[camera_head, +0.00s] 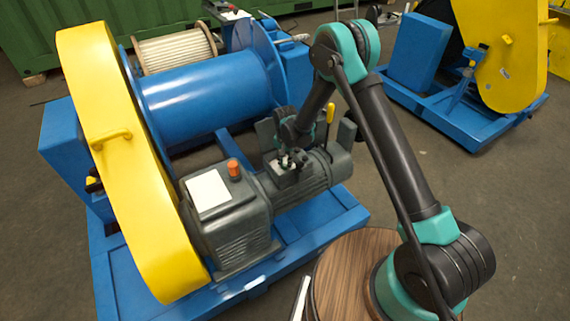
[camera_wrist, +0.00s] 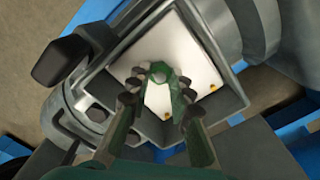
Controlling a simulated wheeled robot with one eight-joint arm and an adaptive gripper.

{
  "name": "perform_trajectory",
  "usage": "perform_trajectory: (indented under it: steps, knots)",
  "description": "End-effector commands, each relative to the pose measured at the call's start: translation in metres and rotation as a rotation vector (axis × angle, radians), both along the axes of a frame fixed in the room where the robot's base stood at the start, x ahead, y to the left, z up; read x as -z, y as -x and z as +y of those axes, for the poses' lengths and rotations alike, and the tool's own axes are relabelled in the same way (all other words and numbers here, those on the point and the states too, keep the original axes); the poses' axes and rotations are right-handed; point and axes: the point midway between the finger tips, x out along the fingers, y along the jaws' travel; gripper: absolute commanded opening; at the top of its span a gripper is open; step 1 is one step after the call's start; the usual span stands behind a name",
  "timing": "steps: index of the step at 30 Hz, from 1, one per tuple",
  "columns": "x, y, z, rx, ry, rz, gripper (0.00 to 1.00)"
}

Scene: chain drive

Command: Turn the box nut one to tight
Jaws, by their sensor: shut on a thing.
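The motor's terminal box (camera_wrist: 231,108) is open in the wrist view, with a pale white inside. My gripper (camera_wrist: 160,82) reaches into it from below in the picture, its green fingertips shut around a small round grey nut or stud end (camera_wrist: 158,74). I take this to be box nut one; the fingertips hide most of it. Two small brass-coloured pieces (camera_wrist: 211,87) show on the white surface. In the head view my gripper (camera_head: 290,160) points down at the box on the dark grey motor (camera_head: 315,176); the nut is too small to see there.
A yellow chain guard (camera_head: 128,165) and a blue drum (camera_head: 210,100) stand left of and behind the motor. A gearbox (camera_head: 232,222) with an orange cap adjoins it. A black lever-like part (camera_wrist: 60,62) sticks out beside the box.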

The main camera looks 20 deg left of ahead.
Motion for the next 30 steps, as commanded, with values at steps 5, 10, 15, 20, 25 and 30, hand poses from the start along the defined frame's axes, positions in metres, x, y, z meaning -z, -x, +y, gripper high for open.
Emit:
perform_trajectory:
  steps: [5,10,15,20,25,30]
  knots:
    - [-0.0009,-0.0006,0.0004,0.161,-0.002,-0.001,0.0]
    - [-0.001,-0.0006,0.0002,0.296,-0.002,-0.001,0.0]
    - [-0.001,-0.0005,0.0001,0.402,-0.002,-0.001,0.0]
    - [-0.001,-0.0004,0.0001,0.468,-0.002,-0.001,0.0]
    - [-0.001,-0.0004,0.0001,0.506,-0.002,-0.001,0.0]
    - [-0.001,-0.0004,0.0001,0.52,-0.002,-0.001,0.0]
